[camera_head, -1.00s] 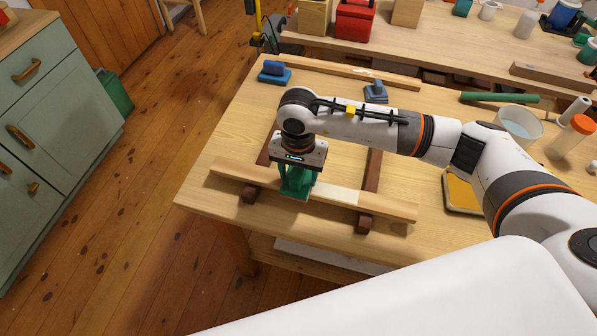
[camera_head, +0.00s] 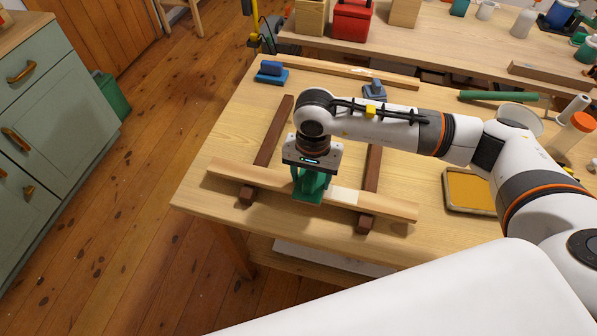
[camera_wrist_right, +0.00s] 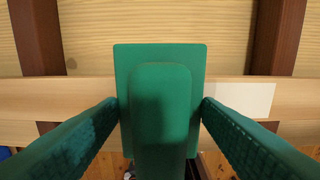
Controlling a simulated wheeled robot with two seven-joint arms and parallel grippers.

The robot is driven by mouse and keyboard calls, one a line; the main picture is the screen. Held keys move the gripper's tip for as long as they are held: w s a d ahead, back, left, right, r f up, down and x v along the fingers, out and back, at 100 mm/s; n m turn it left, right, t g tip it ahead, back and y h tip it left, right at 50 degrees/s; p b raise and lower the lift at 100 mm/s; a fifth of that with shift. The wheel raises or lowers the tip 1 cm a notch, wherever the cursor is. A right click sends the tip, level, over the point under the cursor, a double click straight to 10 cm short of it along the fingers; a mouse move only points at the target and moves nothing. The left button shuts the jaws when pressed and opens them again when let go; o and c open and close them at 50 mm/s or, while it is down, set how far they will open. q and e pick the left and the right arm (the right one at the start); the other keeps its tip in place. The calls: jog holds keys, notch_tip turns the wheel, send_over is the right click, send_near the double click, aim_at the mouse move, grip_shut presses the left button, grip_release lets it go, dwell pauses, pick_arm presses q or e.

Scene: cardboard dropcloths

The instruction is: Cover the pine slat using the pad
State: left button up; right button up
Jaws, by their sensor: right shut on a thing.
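The pine slat (camera_head: 388,207) lies across two dark brown bars on the wooden table. A white patch (camera_head: 344,195) shows on it just right of my right gripper (camera_head: 309,187). The slat (camera_wrist_right: 60,98) and the white patch (camera_wrist_right: 245,98) also show in the right wrist view. My right gripper (camera_wrist_right: 160,112) is shut on the handle of a green pad (camera_wrist_right: 125,70). The pad is over the slat and hides part of it; I cannot tell whether it touches. My left gripper is not in view.
A tray with yellow-orange contents (camera_head: 470,190) lies right of the slat. A blue block (camera_head: 272,72) and a blue-grey block (camera_head: 374,90) sit behind, near another long slat (camera_head: 345,71). A white tub (camera_head: 520,118) stands at the right. Table is clear between the brown bars (camera_head: 273,135).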

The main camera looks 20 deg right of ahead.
jog(key=s+d, duration=0.2)
jog(key=d, duration=0.1)
jog(key=shift+s+d+b, duration=0.25)
jog(key=shift+d+b, duration=0.05)
jog(key=shift+b, duration=0.05)
jog(key=s+d, duration=0.1)
jog(key=d, duration=0.1)
jog(key=s+d+b, duration=0.1)
jog(key=d, duration=0.1)
jog(key=s+d+b, duration=0.1)
jog(key=s+d, duration=0.1)
jog(key=shift+s+f+b, duration=0.1)
jog(key=shift+f+b, duration=0.05)
jog(key=shift+b, duration=0.35)
jog(key=w+a, duration=0.1)
jog(key=a, duration=0.1)
jog(key=w+a+b, duration=0.1)
jog(key=w+a, duration=0.1)
jog(key=w+a+b, duration=0.1)
jog(key=a, duration=0.1)
jog(key=shift+w+a, duration=0.15)
jog(key=w+a+b, duration=0.1)
jog(key=a, duration=0.1)
jog(key=w+a+b, duration=0.1)
jog(key=a, duration=0.1)
jog(key=w+a+b, duration=0.1)
jog(key=w+a, duration=0.1)
jog(key=shift+w, duration=0.1)
jog(key=shift+a, duration=0.15)
jog(key=shift+r, duration=0.2)
